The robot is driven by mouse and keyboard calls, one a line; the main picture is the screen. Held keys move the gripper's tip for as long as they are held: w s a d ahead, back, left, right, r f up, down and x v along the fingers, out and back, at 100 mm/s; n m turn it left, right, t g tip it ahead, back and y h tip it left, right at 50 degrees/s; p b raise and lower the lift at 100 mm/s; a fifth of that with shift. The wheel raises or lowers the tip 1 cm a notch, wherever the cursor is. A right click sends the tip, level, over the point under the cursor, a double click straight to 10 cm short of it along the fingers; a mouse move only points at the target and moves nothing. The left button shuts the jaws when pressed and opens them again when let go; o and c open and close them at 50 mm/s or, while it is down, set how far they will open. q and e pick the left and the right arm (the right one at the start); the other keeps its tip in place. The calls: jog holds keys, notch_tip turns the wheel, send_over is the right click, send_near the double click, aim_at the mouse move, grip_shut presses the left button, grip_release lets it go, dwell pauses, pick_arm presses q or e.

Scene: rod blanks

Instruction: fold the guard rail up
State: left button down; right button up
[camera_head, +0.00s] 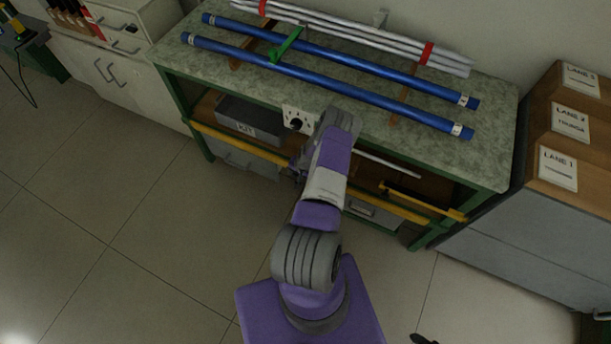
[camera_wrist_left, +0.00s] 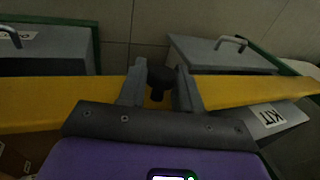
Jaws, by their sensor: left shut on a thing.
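The yellow guard rail (camera_head: 240,144) runs across the front of the green-framed bench, below the top and in front of the lower shelf. It also crosses the left wrist view (camera_wrist_left: 240,90). My left gripper (camera_wrist_left: 159,88) is at the middle of the rail, shut on a black knob (camera_wrist_left: 160,78) that shows between its fingers. In the head view my own forearm hides most of this gripper (camera_head: 298,172) and part of the rail. My right gripper is not clearly seen in either view.
Blue rods (camera_head: 310,75) and pale rods (camera_head: 360,32) lie on the speckled bench top (camera_head: 490,130). A green clamp (camera_head: 287,44) stands by the blue rods. A grey KIT box (camera_head: 236,117) sits on the shelf. Lane-labelled boxes (camera_head: 570,125) stand right; the floor left is clear.

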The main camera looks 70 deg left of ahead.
dwell(0.3)
pick_arm(q)
jog(key=c, duration=0.8)
grip_release()
jog(key=shift+c, duration=0.2)
jog(key=p+v, duration=0.2)
jog(key=v, duration=0.5)
jog(key=shift+r+p, duration=0.25)
jog(key=shift+p, duration=0.05)
jog(key=shift+w, duration=0.1)
